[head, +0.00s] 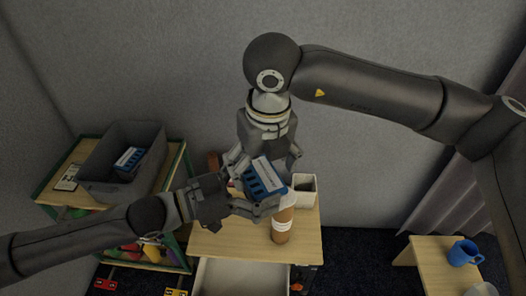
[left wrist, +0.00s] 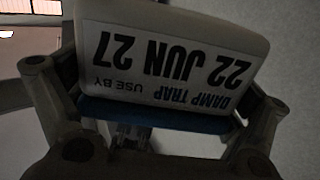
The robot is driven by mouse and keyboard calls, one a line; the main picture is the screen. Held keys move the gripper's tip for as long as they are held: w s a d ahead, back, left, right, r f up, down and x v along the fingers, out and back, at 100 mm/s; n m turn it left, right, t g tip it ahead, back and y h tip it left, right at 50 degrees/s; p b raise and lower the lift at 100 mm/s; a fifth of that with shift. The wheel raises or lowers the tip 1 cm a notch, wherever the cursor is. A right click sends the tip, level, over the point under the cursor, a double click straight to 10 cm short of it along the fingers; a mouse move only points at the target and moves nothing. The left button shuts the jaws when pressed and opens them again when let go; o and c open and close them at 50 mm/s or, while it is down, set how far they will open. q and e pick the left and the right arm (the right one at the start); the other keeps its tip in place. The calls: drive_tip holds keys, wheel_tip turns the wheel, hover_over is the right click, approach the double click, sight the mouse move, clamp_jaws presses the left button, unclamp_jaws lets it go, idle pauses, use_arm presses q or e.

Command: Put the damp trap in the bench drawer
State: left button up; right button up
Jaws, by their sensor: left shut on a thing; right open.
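The damp trap (head: 264,178) is a blue and white block above the bench. In the left wrist view its white label (left wrist: 165,62) shows upside down and reads "DAMP TRAP USE BY 22 JUN 27". My left gripper (head: 255,203) is shut on the damp trap and holds it from the lower left. My right gripper (head: 266,163) points down from above, open, with its fingers close around the damp trap's upper side; I cannot tell whether they touch it. The bench drawer (head: 240,279) stands pulled out below the wooden bench top (head: 225,242), its pale inside showing.
A brown cup (head: 282,228) and a white square pot (head: 305,188) stand on the bench near the grippers. At left, a grey bin (head: 105,150) on a shelf holds a similar blue and white block (head: 128,158). A blue mug (head: 463,252) sits on a small table (head: 437,268) at right.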

drive_tip(key=f, duration=0.4)
drive_tip(key=w+f, duration=0.1)
drive_tip(key=f, duration=0.2)
drive_tip(key=shift+a+f, duration=0.1)
drive_tip(key=shift+a, duration=0.15)
use_arm(q)
drive_tip(key=shift+r, duration=0.1)
use_arm(e)
drive_tip(key=shift+c, duration=0.3)
drive_tip(key=c, duration=0.9)
use_arm(q)
drive_tip(key=o, duration=0.7)
use_arm(e)
drive_tip(key=c, duration=0.3)
use_arm(q)
drive_tip(key=shift+o, duration=0.4)
use_arm(e)
drive_tip(key=shift+c, duration=0.3)
use_arm(q)
drive_tip(key=shift+a, duration=0.1)
